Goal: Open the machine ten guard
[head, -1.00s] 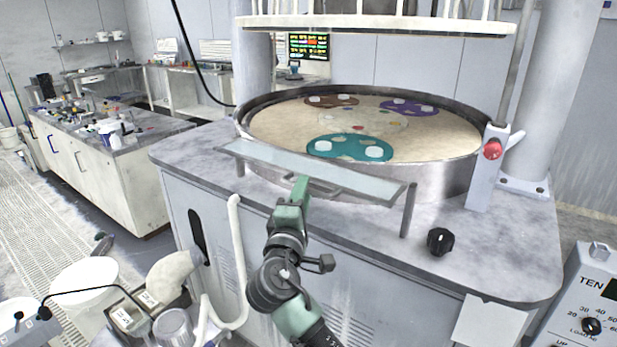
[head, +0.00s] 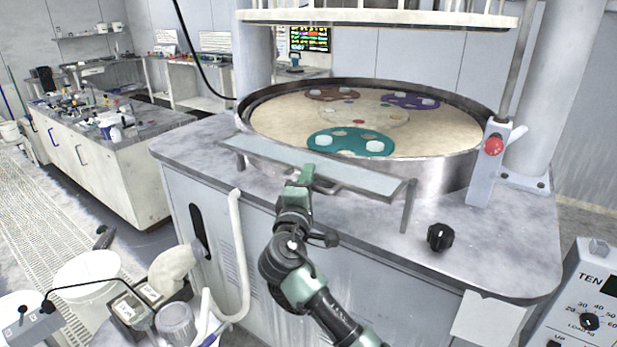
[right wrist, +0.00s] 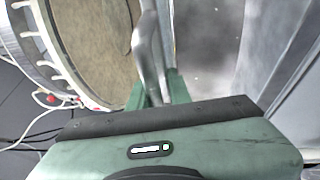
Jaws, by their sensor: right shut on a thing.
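The machine ten guard (head: 350,178) is a long pale, glassy panel along the front of the round platen. It lies tilted close to flat on short posts, with a grey bar handle along its front edge. My right gripper (head: 300,175) reaches up from below and is shut on this handle. In the right wrist view the handle (right wrist: 149,50) runs up from between the green fingers (right wrist: 152,92). The fingers partly hide the handle. My left gripper is not in view.
The platen (head: 440,135) holds teal, brown and purple carriers. A red button post (head: 487,165) and a black knob (head: 440,237) stand to the right on the worktop. A control box marked TEN (head: 590,290) is at lower right. A white hose (head: 240,260) hangs left of my arm.

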